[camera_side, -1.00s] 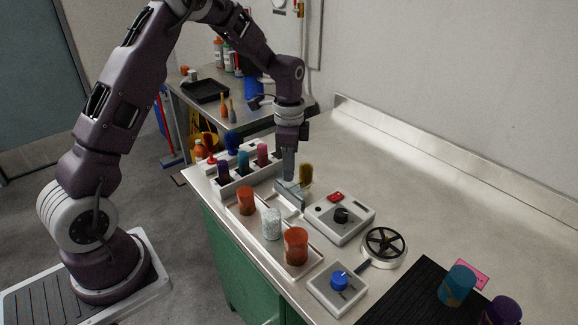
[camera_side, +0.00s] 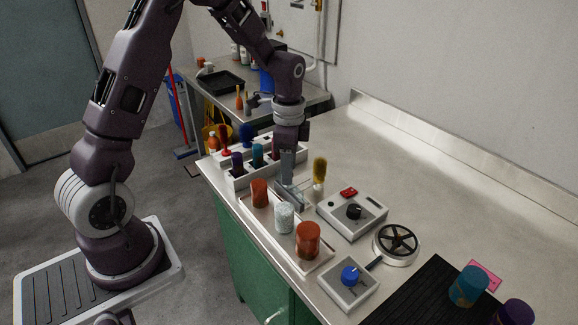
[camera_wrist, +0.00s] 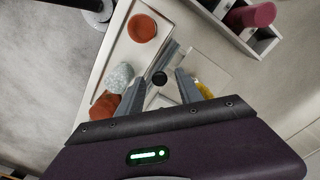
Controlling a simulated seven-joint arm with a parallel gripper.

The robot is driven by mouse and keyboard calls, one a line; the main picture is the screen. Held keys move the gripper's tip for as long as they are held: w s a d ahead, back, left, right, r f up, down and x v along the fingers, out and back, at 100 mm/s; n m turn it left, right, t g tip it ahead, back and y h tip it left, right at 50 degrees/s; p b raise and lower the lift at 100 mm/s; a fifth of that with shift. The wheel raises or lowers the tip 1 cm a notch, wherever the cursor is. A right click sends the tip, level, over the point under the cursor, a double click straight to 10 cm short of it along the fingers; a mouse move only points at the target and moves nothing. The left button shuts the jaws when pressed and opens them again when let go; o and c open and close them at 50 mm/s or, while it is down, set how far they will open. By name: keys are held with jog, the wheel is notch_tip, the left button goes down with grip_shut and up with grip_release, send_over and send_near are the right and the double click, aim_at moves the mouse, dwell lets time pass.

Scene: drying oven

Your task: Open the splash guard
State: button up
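In the wrist view the clear panel (camera_wrist: 205,70) shows beyond a small round black knob (camera_wrist: 159,78). My gripper (camera_wrist: 161,88) has its two fingers apart, with the knob seen in the gap between them. I cannot tell whether the fingers touch anything. In the side view my gripper (camera_side: 288,178) points down close over the panel and hides part of it. The panel's exact tilt is unclear.
The tray holds an orange jar (camera_side: 259,193), a white speckled jar (camera_side: 284,217) and another orange jar (camera_side: 308,239). A white rack (camera_side: 240,182) with coloured tubes stands behind. A yellow brush (camera_side: 319,170) and a control box (camera_side: 352,217) are to the right.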

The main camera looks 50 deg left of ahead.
notch_tip(320, 180, up, 7)
jog(key=shift+r, duration=0.1)
dwell(0.3)
jog(key=s+d+r+n+t, duration=0.2)
jog(key=s+d+r+n, duration=0.15)
jog(key=s+r, duration=0.3)
jog(key=s+d+r+n+t, duration=0.2)
jog(key=s+d+r, duration=0.25)
jog(key=s, duration=0.35)
jog(key=s+d+n+t, duration=0.1)
jog(key=s+n, duration=0.2)
jog(key=s, duration=0.5)
jog(key=shift+s+d+r+t, duration=0.25)
jog(key=shift+s+d+t, duration=0.05)
jog(key=shift+s+d, duration=0.1)
